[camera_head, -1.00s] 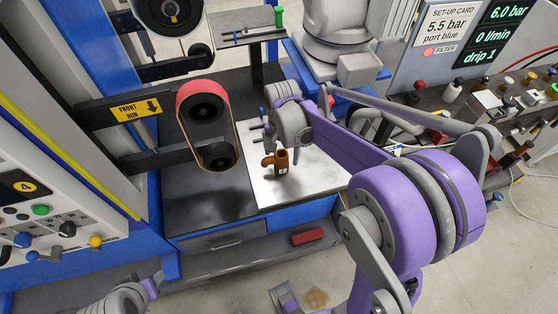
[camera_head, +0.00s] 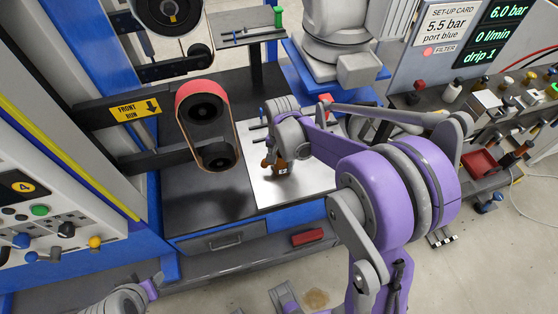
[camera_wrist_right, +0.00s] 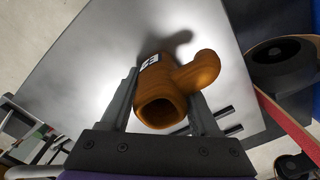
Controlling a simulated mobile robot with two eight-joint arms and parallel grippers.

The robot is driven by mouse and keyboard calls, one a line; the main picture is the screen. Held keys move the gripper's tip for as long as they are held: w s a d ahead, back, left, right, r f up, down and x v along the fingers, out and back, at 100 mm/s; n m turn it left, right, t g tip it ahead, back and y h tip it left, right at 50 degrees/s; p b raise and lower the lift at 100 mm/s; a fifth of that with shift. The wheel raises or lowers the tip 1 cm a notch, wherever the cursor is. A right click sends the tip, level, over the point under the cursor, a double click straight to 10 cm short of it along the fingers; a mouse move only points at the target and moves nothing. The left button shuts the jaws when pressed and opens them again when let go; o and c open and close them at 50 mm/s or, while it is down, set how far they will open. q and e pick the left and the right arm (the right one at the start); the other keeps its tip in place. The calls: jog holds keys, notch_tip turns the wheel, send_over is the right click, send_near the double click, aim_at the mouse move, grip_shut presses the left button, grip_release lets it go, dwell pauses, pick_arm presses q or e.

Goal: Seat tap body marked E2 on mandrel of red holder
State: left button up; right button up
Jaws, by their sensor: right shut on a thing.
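The orange-brown tap body (camera_head: 281,171), marked E2, is at the bright metal plate (camera_head: 305,183) in the head view. My right gripper (camera_head: 275,158) is over it. In the right wrist view, the gripper (camera_wrist_right: 166,98) is shut on the tap body (camera_wrist_right: 160,78), one finger on each side. Its open round end faces the camera and its side spout points right. I cannot tell whether its base touches the plate. My left gripper is out of view.
A belt sander (camera_head: 205,120) overhangs the black bench left of the plate. A red box (camera_head: 307,237) lies below the bench front.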

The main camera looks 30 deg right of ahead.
grip_shut()
jog(key=shift+r, duration=0.15)
notch_tip(320, 180, up, 10)
jog(key=shift+p, duration=0.45)
notch_tip(320, 180, up, 3)
jog(key=shift+r+p, duration=0.15)
jog(key=shift+p, duration=1)
